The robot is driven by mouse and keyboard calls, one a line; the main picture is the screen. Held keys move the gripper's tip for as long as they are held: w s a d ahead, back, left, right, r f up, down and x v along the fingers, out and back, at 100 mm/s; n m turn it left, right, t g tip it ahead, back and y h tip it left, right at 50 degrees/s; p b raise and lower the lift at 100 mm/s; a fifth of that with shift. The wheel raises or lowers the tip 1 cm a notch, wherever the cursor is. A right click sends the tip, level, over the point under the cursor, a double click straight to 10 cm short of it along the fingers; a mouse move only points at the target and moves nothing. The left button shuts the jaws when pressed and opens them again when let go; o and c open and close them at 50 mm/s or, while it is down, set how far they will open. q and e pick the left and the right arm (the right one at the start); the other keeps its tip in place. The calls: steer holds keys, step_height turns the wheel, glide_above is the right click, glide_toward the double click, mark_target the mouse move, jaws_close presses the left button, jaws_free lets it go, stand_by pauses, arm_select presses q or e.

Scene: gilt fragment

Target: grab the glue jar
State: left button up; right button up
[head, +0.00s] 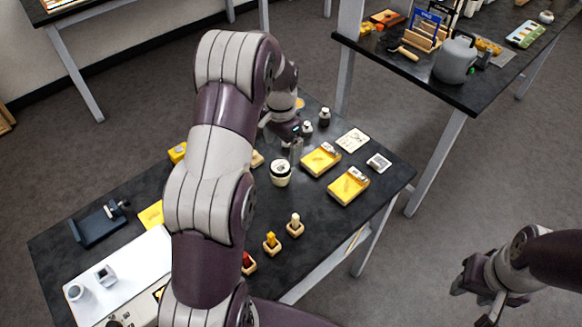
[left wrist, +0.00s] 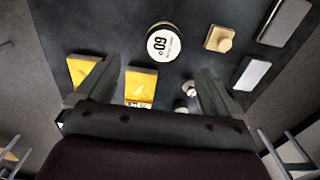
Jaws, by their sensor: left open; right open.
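A small round jar (head: 280,173) with a pale lid stands upright on the black table in the head view, probably the glue jar. In the left wrist view a round jar (left wrist: 163,42) with a white printed label on top lies beyond and between my fingertips. My left gripper (head: 285,143) hangs over the table just behind the jar, partly hidden by its own arm. Its open fingers (left wrist: 158,72) show in the left wrist view with nothing between their tips. My right gripper (head: 474,305) is open and empty at the lower right, off the table.
Two yellow boxes (head: 349,186) (head: 320,160) lie right of the jar. Small dark-topped bottles (head: 324,117) stand behind. Wooden-based stamps or tools (head: 295,225) stand in front. A white tray (head: 130,270) is at front left. A second table (head: 480,95) stands behind right.

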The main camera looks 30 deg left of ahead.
mark_target(280, 166)
arm_select(q)
steer(key=f+p, duration=0.1)
steer(key=f, duration=0.6)
steer(key=f+p, duration=0.1)
steer(key=f, duration=0.2)
steer(key=shift+s+a+f+p, duration=0.1)
steer(key=shift+a+f+p, duration=0.15)
steer(key=shift+a+p, duration=0.05)
steer(key=shift+f, duration=0.5)
steer(key=c, duration=1.2)
